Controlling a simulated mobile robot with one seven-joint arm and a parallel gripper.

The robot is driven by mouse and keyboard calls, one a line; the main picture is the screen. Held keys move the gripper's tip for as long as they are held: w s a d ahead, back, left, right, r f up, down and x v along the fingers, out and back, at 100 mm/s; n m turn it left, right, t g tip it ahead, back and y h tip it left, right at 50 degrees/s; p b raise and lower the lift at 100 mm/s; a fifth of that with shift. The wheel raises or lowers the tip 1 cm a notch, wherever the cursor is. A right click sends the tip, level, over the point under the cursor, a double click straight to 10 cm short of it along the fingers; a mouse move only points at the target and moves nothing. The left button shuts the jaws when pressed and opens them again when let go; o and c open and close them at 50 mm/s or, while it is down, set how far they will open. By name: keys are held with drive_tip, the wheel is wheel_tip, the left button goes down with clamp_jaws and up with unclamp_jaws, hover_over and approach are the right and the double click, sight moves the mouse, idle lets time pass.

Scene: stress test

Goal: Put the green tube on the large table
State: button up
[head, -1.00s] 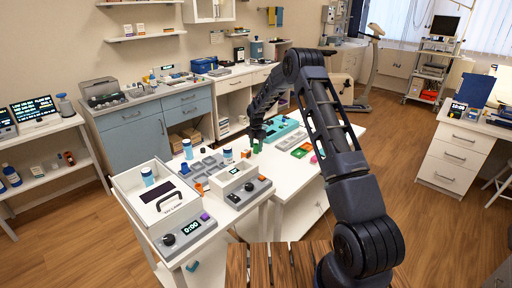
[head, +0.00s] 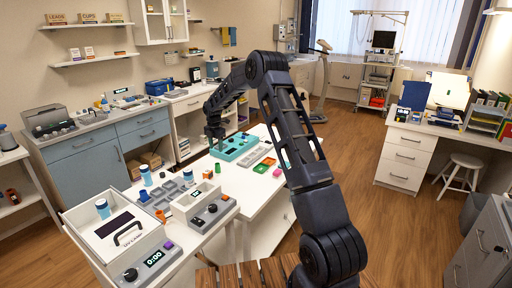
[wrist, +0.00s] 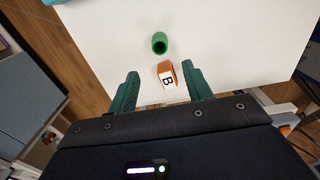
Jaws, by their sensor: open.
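The green tube (head: 217,168) stands on the white table (head: 252,194) in the middle of the head view. In the wrist view the green tube (wrist: 160,43) shows its dark open end, beyond the fingertips. In the head view my gripper (head: 214,136) hangs over the table, just beyond the tube.
A teal tray (head: 232,147) and small coloured trays lie on the table's far part. A grey compartment tray, a white device with a knob (head: 211,209) and an open white box (head: 92,222) stand to the left and front. Some bare tabletop lies right of the tube.

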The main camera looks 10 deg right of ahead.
drive_tip(key=s+d+r+m+t, duration=0.1)
drive_tip(key=s+d+r+m, duration=0.65)
drive_tip(key=s+r, duration=0.5)
drive_tip(key=s+d+r+m+t, duration=0.1)
drive_tip(key=s+d+r+m, duration=0.6)
drive_tip(key=s+r, duration=0.6)
drive_tip(key=s+d+m+t, duration=0.1)
drive_tip(key=s+d+m, duration=0.2)
drive_tip(key=s, duration=0.7)
drive_tip(key=s+d+m, duration=0.3)
drive_tip(key=s+m, duration=0.2)
drive_tip(key=s, duration=0.5)
drive_tip(key=s+d+m+t, duration=0.1)
drive_tip(key=s+d+m, duration=0.3)
drive_tip(key=s, duration=0.6)
drive_tip(key=shift+t, duration=0.3)
